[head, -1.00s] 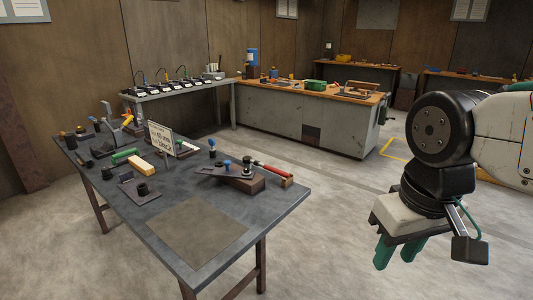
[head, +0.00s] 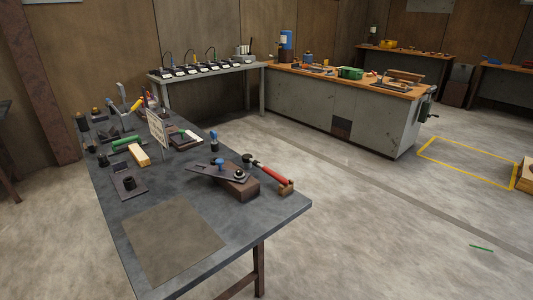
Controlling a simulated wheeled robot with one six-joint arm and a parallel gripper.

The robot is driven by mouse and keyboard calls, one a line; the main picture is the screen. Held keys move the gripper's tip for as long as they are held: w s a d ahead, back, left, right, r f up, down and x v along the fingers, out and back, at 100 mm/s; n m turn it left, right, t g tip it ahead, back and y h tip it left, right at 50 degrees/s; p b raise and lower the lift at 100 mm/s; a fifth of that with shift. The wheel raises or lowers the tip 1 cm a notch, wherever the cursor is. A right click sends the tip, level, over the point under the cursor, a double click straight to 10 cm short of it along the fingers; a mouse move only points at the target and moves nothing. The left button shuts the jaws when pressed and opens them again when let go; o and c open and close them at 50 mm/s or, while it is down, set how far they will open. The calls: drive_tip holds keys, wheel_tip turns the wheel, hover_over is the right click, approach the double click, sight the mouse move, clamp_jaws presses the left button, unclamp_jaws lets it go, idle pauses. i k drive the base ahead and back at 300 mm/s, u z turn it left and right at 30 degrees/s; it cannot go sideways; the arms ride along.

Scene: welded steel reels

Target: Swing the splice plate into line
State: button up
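A flat dark plate (head: 204,169), which looks like the splice plate, lies on the near grey table (head: 262,212). The plate's left end reaches out past the block. The plate's long side does not look parallel to the block, though the angle is hard to judge from here. My gripper is out of view.
A red-handled tool (head: 272,174) lies right of the block. A bare brownish mat (head: 172,240) covers the near table area. A standing sign (head: 158,130), a yellow bar (head: 139,154) and several tools crowd the left. An orange-topped bench (head: 340,112) stands behind; open floor lies right.

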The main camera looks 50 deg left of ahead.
sight(219, 172)
drive_tip(key=z, duration=0.05)
drive_tip(key=i, duration=1.2)
drive_tip(key=u, duration=2.6)
drive_tip(key=i, duration=1)
